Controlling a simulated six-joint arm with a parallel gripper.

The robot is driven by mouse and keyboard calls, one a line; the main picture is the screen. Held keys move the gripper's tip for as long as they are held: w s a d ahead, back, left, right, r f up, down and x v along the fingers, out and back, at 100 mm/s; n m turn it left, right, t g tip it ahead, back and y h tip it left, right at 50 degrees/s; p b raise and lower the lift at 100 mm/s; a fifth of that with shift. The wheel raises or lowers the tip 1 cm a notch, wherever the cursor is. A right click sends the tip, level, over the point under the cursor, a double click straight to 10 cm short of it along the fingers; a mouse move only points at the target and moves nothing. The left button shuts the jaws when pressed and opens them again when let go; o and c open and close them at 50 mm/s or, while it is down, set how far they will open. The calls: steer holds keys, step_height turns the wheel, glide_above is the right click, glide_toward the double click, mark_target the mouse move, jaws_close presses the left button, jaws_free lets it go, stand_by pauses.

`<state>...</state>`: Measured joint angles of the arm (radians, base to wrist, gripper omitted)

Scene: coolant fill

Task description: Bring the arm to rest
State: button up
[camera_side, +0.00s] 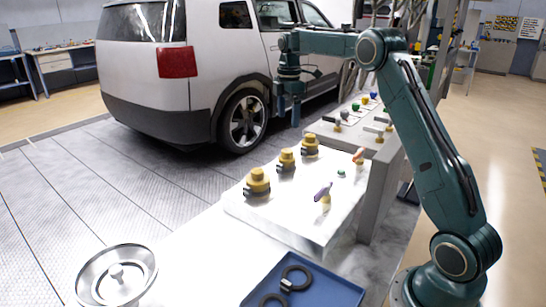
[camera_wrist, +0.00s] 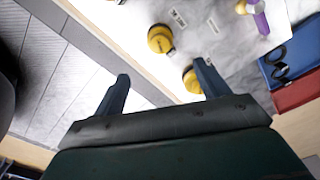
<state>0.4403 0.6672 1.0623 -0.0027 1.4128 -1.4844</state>
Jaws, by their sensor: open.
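My gripper (camera_side: 289,112) hangs fingers down at the end of my arm, above and behind the white bench top (camera_side: 290,222), near the car's rear wheel. It is open, and nothing shows between its fingers. In the wrist view its two fingers (camera_wrist: 162,75) stand apart. Three yellow caps on dark necks stand in a row on the bench: a near one (camera_side: 257,182), a middle one (camera_side: 286,160) and a far one (camera_side: 310,145). Two yellow caps also show in the wrist view, one (camera_wrist: 160,38) clear and one (camera_wrist: 191,80) partly behind a finger.
A purple-handled piece (camera_side: 324,195) and an orange-tipped piece (camera_side: 359,156) stand on the bench. A blue tray (camera_side: 335,293) with black rings lies in front. A metal dish (camera_side: 117,275) is at front left. The white car (camera_side: 215,60) stands close behind my gripper.

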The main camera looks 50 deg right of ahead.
stand_by(0.3)
steer(key=s+a+r+m+t, duration=0.1)
steer(key=s+a+r+m, duration=0.2)
steer(key=s+a+r, duration=0.3)
steer(key=s+a+r+m+t, duration=0.2)
steer(key=s+a+r, duration=0.2)
steer(key=s+a, duration=0.4)
steer(key=s+a+f+m+t, duration=0.1)
steer(key=s+a+f+m, duration=0.1)
steer(key=s, duration=0.4)
steer(key=s+a+f+m, duration=0.2)
steer(key=s+a, duration=0.2)
steer(key=s, duration=0.2)
steer(key=s+a+f+m+t, duration=0.1)
steer(key=s+a+f+m, duration=0.1)
steer(key=s, duration=0.5)
steer(key=shift+a+f+m+t, duration=0.3)
steer(key=shift+a+m, duration=0.2)
steer(key=shift+a, duration=0.5)
